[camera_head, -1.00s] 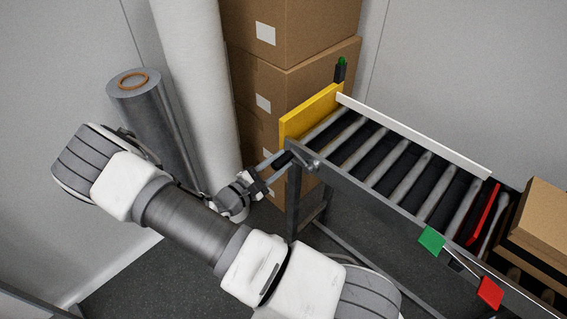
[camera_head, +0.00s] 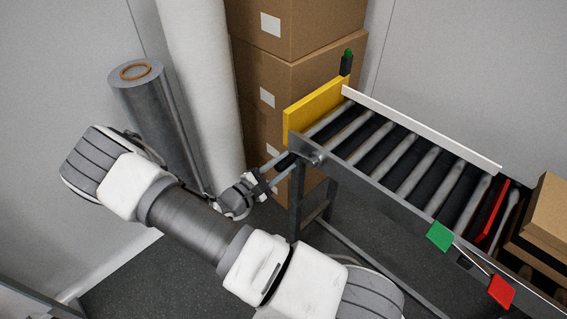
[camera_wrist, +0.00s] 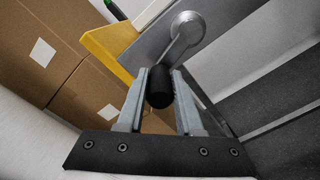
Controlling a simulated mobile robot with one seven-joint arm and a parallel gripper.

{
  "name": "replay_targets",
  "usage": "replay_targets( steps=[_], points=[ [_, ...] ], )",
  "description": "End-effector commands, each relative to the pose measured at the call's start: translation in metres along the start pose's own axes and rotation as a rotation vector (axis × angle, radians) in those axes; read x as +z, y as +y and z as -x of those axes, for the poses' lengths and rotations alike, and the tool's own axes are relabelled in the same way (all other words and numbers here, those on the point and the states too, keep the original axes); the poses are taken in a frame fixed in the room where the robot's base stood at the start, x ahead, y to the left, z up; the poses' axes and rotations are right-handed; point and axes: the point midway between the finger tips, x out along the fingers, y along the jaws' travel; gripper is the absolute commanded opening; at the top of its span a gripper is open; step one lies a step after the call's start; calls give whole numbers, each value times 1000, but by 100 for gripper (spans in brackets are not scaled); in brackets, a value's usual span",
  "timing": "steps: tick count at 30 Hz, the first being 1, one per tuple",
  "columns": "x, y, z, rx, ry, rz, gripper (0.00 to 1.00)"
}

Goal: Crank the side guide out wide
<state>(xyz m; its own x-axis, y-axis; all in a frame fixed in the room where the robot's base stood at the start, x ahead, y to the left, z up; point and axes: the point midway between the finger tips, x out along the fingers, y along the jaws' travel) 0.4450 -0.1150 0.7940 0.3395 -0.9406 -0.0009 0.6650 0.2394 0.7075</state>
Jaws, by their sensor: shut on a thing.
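The side guide, a long white rail (camera_head: 420,127), runs along the far side of the roller conveyor (camera_head: 400,165) in the head view. A crank (camera_head: 318,158) sits at the conveyor's near left corner. In the wrist view its round hub (camera_wrist: 188,25) and grey arm lead down to a black handle (camera_wrist: 160,88). My gripper (camera_head: 287,164) is at this corner, and in the wrist view its two fingers (camera_wrist: 160,98) are shut on the handle from either side. The handle's far end is hidden.
A yellow plate (camera_head: 315,110) closes the conveyor's left end. Stacked cartons (camera_head: 300,90), a white roll (camera_head: 200,90) and a grey roll (camera_head: 150,115) stand behind my arm. Green (camera_head: 439,236) and red (camera_head: 501,291) tags hang on the near rail. A carton (camera_head: 545,220) lies at right.

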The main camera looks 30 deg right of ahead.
Motion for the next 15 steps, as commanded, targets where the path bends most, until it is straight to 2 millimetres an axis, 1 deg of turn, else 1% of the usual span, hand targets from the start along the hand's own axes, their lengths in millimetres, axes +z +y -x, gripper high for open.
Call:
replay_targets(
  steps=[1,7,9,15],
  points=[
    [-2,-6,0,0,-2,4,0],
    [-9,-28,-1,1,-3,4,0],
    [-9,-31,-1,0,-3,2,0],
    [-8,-30,-1,1,-2,0,0]
  ],
)
